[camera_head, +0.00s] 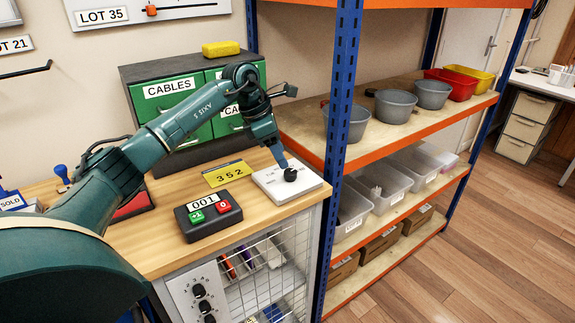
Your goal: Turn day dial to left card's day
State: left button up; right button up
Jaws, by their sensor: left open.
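A white plate (271,186) with a black round knob (290,175) lies on the wooden worktop near its right edge. Its markings are too small to read. My left gripper (284,163) points down at the knob, its tip at or just above it. I cannot tell whether it touches the knob. It is open, though its fingers are hardly resolved. A yellow card (229,174) reading "352" lies behind and left of the plate. My right gripper is out of view.
A dark counter box (208,215) showing "001", with green "+1" and red "0" buttons, sits left of the plate. Green drawers (199,121) marked "CABLES" stand behind. A blue-posted shelf (337,130) with grey bowls stands close on the right. Dials (199,290) sit on the front panel below.

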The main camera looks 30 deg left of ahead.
aim_at(290, 172)
pick_arm(q)
jog(key=x, duration=0.4)
jog(key=shift+w+d+f, duration=0.25)
jog(key=shift+f, duration=0.4)
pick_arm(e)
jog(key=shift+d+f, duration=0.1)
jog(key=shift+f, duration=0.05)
pick_arm(q)
jog(key=shift+c, duration=0.5)
jog(key=c, duration=0.9)
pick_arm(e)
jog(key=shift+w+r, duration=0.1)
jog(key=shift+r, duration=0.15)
